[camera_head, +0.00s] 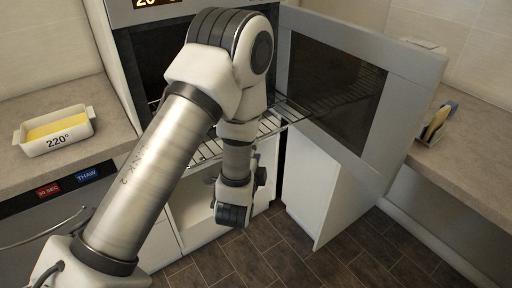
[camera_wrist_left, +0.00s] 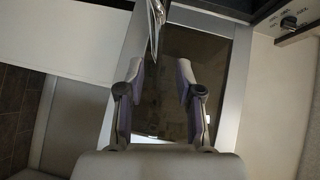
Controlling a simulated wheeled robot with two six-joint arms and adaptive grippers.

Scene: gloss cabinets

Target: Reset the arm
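My left arm comes in from the left in the head view, bends high in front of the open oven and hangs down past the oven rack (camera_head: 210,148). Its wrist is low, in front of the white cabinet; the fingertips cannot be made out there. In the left wrist view my left gripper (camera_wrist_left: 160,88) is open, with its two fingers apart and nothing between them. Beyond the fingers lies the dark glass of the oven door (camera_wrist_left: 195,50). My right gripper is in neither view.
The oven door (camera_head: 335,90) stands open to the right, close to my arm. A white dish (camera_head: 54,132) marked 220° with yellow contents sits on the left counter. A holder with sponges (camera_head: 436,124) is on the right counter. Tiled floor (camera_head: 350,255) below is clear.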

